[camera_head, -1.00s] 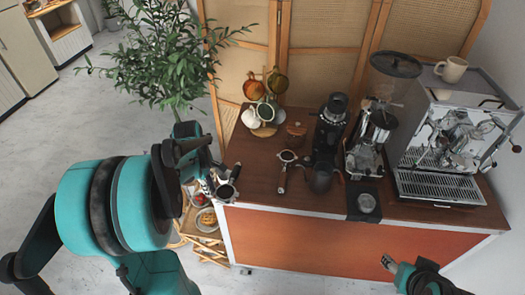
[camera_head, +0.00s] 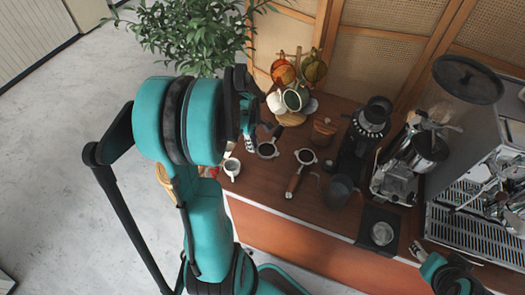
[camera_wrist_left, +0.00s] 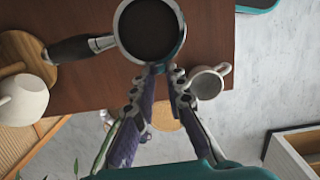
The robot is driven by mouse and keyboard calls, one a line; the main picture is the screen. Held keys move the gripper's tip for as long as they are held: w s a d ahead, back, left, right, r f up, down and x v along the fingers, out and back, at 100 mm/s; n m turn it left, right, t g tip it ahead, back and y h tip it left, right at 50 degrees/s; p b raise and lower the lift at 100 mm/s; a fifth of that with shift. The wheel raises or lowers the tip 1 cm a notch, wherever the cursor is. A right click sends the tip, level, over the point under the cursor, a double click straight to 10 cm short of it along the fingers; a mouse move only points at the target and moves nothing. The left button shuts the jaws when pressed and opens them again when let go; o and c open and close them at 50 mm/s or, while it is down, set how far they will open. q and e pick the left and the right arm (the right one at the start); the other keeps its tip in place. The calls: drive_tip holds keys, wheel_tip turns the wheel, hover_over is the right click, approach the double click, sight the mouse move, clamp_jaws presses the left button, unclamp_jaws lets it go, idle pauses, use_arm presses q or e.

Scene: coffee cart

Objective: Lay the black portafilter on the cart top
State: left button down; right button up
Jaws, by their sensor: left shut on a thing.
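The black portafilter (camera_head: 267,150) is over the left part of the cart top (camera_head: 262,194), its black handle pointing to the back. In the left wrist view its round basket (camera_wrist_left: 148,30) shows, with the black handle (camera_wrist_left: 72,49) out to the left. My left gripper (camera_head: 251,143) is shut on the portafilter's rim; its fingertips (camera_wrist_left: 160,68) meet there in the wrist view. I cannot tell whether the portafilter touches the wood. My right gripper (camera_head: 416,248) is by the cart's front edge at right; its jaw state is unclear.
A white cup (camera_head: 232,168) stands at the cart's left front corner, close beside my left fingers. A mug rack (camera_head: 291,117) is behind; a grinder (camera_head: 369,128) and espresso machine (camera_head: 486,205) stand right.

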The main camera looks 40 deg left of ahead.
use_arm(q)
wheel_tip(320, 180, down, 6)
drive_tip(key=shift+f+b, duration=0.1)
drive_tip(key=shift+b, duration=0.55)
drive_tip(key=shift+w+f, duration=0.1)
drive_tip(key=shift+f, duration=0.15)
drive_tip(key=c, duration=1.5)
unclamp_jaws()
drive_tip(key=shift+c, duration=0.2)
